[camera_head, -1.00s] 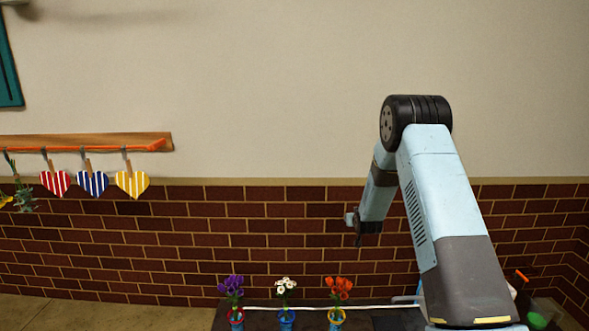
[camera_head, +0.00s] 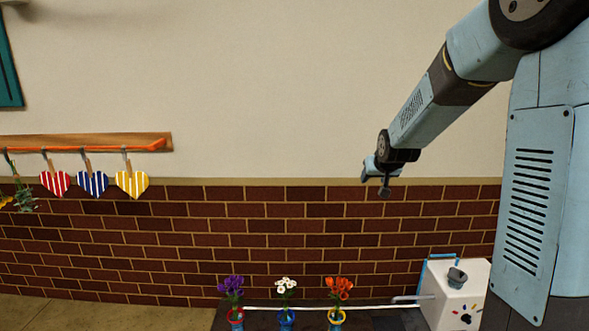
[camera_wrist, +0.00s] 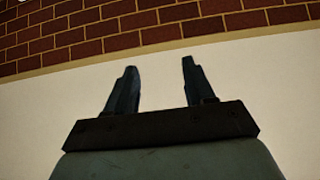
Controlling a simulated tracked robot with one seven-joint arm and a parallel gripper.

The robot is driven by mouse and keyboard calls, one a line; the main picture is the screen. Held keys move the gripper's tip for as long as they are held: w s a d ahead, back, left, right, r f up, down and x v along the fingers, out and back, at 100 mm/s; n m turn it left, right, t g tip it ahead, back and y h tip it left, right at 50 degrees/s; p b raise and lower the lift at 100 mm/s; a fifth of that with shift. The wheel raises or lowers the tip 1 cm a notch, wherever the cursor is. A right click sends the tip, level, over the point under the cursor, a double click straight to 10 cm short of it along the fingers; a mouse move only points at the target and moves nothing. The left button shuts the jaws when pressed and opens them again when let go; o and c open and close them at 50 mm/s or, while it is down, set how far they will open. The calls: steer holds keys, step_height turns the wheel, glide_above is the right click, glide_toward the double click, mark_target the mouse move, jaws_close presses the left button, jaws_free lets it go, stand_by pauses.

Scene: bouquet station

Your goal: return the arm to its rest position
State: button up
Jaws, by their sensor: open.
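My arm reaches in from the right in the head view, and my gripper (camera_head: 376,184) hangs in the air in front of the wall, well above the table. In the wrist view my gripper (camera_wrist: 160,85) shows two dark fingers spread apart, with nothing between them. Only the plain wall and brick band show behind the fingers there.
A dark table (camera_head: 262,322) holds purple flowers (camera_head: 231,290), white flowers (camera_head: 286,288) and orange flowers (camera_head: 339,289) in small pots. A white box (camera_head: 455,295) with a grey cup (camera_head: 457,277) stands at right.

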steer(key=s+r+g, duration=0.2)
steer(key=s+r, duration=0.1)
steer(key=s, duration=1.6)
steer(key=s+r+g, duration=0.1)
steer(key=s+r, duration=0.3)
steer(key=s, duration=1.5)
steer(key=shift+s+a+g, duration=0.35)
steer(key=shift+s+g, duration=0.05)
